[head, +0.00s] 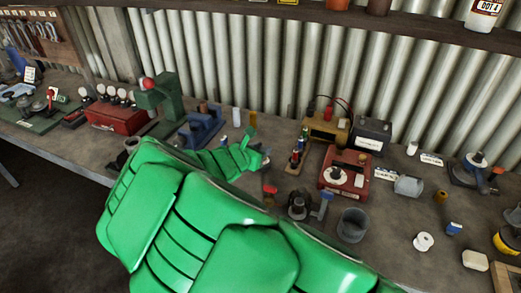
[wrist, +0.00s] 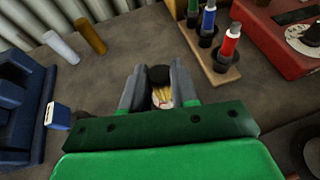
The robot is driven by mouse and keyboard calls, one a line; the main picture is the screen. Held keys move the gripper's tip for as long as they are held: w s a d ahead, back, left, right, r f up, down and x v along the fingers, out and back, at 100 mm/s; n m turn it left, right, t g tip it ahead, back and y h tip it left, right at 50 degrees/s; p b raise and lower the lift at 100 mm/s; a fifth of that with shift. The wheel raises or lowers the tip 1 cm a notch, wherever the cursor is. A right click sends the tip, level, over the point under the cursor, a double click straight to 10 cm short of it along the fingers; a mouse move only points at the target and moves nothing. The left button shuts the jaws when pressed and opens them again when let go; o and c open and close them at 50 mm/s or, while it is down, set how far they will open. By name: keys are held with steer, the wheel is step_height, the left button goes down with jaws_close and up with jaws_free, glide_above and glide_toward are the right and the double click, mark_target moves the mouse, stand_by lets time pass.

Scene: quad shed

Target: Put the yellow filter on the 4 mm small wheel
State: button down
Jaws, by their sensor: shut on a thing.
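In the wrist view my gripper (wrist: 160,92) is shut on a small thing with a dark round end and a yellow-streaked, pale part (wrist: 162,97). The fingers hide much of it, and I cannot tell whether it is the yellow filter. In the head view my green arm covers the middle, and the fingertips and held thing cannot be made out. I cannot single out the 4 mm small wheel; no size marking is readable.
A wooden rack (wrist: 224,75) with blue, green and red pieces stands close right of my gripper. A blue tool (wrist: 20,105) is at left. Pale (wrist: 61,46) and brown-yellow (wrist: 90,37) cylinders stand behind on the bench. A red box (head: 346,171) and grey cup (head: 352,225) are farther right.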

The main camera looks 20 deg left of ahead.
steer(key=shift+f, duration=0.15)
steer(key=c, duration=0.9)
jaws_free()
steer(key=shift+o, duration=0.2)
steer(key=shift+s, duration=0.2)
steer(key=v, duration=1.1)
steer(key=shift+s+r, duration=0.2)
steer(key=shift+s, duration=0.05)
